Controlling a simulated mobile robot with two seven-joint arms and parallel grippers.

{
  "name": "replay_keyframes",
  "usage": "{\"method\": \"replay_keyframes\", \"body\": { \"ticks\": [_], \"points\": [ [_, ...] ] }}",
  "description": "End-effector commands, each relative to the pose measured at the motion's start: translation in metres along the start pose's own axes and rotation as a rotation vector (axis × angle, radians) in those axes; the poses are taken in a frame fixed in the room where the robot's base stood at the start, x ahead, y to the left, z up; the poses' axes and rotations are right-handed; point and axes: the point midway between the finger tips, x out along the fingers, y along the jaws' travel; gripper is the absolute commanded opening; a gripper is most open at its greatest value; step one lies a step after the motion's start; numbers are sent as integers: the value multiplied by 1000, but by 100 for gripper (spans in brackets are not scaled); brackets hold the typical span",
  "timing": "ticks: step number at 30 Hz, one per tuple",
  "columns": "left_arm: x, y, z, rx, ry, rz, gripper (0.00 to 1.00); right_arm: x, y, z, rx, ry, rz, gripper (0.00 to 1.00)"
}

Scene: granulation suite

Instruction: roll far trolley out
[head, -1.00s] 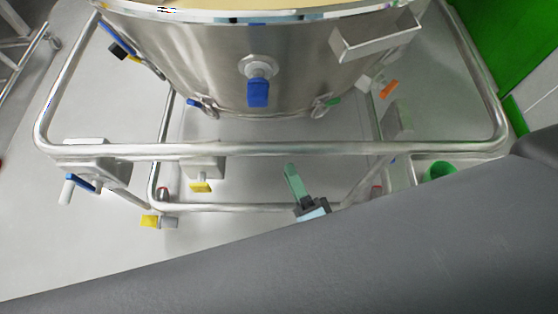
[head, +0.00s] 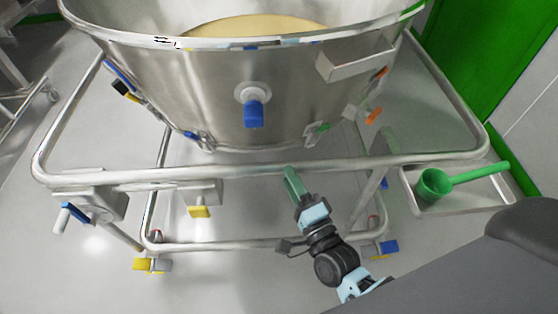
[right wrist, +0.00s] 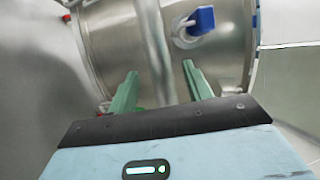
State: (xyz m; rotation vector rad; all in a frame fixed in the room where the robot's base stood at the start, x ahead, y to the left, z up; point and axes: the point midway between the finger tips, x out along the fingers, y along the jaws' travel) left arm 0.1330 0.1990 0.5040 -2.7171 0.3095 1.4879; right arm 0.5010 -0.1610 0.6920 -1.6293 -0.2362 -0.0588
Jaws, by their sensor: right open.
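The trolley is a steel tubular frame (head: 130,178) carrying a large steel drum (head: 215,100) with pale yellowish contents (head: 250,25). It fills the middle of the head view. My right gripper (head: 290,172) is at the trolley's front top rail, its green fingertips overlapping the rail in the picture. In the right wrist view the gripper (right wrist: 160,85) is open, and the rail (right wrist: 155,50) runs between its two green fingers. I cannot tell whether either finger touches it. A blue valve handle (head: 254,114) sits on the drum's front, also in the wrist view (right wrist: 201,21). My left gripper is not in view.
A side tray (head: 480,195) on the right holds a green scoop (head: 435,184). A green door or panel (head: 490,70) and wall stand at the back right. Another steel frame (head: 30,95) is at the far left. Grey floor (head: 60,270) is clear at the front left.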

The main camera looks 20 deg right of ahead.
Motion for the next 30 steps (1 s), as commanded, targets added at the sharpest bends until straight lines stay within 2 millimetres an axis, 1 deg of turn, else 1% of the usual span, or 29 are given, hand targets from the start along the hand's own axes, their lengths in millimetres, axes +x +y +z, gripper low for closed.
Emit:
{"method": "replay_keyframes", "body": {
  "ticks": [1, 3, 10, 15, 23, 24, 25, 30],
  "points": [
    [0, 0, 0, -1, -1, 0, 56, 9, -1, 0, 1, 1, -2, 50],
    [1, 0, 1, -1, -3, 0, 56, 20, -1, 0, 1, 1, -3, 50],
    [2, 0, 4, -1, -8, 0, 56, 50, 0, 0, 2, 1, -2, 50],
    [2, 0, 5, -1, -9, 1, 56, 61, 0, 0, 1, 0, 1, 50],
    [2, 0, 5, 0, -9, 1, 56, 62, 0, 0, 1, 0, 1, 50],
    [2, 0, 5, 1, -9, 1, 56, 62, 0, 0, 1, 0, 1, 49],
    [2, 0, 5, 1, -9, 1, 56, 62, 0, 0, 1, 0, 1, 45],
    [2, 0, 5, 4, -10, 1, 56, 62, 0, 0, 1, 0, 1, 23]
  ]
}}
